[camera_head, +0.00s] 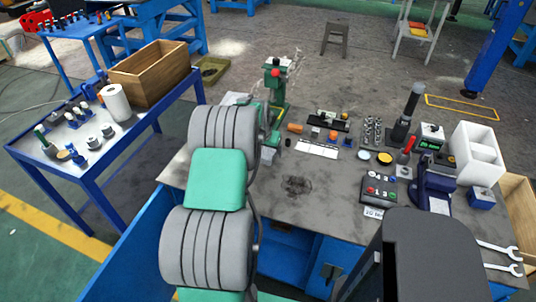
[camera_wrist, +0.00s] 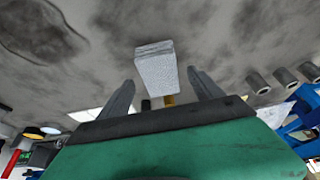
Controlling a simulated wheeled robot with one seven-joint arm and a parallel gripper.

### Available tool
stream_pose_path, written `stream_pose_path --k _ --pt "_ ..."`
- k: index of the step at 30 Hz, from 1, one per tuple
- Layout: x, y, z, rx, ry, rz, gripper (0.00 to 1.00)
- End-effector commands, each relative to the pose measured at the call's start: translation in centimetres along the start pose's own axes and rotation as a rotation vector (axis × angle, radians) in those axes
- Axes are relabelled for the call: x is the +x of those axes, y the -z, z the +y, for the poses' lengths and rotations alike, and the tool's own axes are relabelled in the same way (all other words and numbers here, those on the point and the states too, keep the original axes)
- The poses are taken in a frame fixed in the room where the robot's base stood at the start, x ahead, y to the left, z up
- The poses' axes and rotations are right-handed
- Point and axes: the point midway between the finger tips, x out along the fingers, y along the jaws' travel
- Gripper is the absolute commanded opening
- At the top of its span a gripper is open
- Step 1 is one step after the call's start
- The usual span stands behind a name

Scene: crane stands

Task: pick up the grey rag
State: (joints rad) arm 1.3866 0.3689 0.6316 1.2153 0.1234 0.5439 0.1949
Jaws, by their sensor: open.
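The grey rag (camera_wrist: 156,67) looks like a pale grey, finely textured folded block. It lies on the dark, stained worktop in the wrist view, above and between my fingertips. My gripper (camera_wrist: 160,80) is open, with one finger on either side of the rag's lower part in the picture. I see no finger closed on it, and I cannot tell the height gap between them. In the head view my arm covers my gripper and most or all of the rag's spot.
A green press (camera_head: 277,88) stands behind my arm. An orange piece (camera_head: 295,128) and a white sheet (camera_head: 317,150) lie to its right. Several grey cylinders (camera_wrist: 285,76) are right of my gripper. A control box (camera_head: 379,189) and vise (camera_head: 434,185) crowd the right.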

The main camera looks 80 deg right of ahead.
Motion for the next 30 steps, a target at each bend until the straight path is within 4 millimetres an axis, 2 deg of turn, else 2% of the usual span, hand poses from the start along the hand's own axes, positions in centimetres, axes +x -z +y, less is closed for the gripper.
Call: stream_pose_path --k 1,4,19,30 --pt "0.9 -0.1 0.0 0.000 -0.001 -0.002 0.75" --pt "1.8 0.0 0.0 0.000 0.000 0.000 0.75" --pt "2.1 -0.1 0.0 -0.001 0.001 0.001 0.75" --pt "2.0 -0.1 -0.1 -0.002 0.001 0.000 0.46"
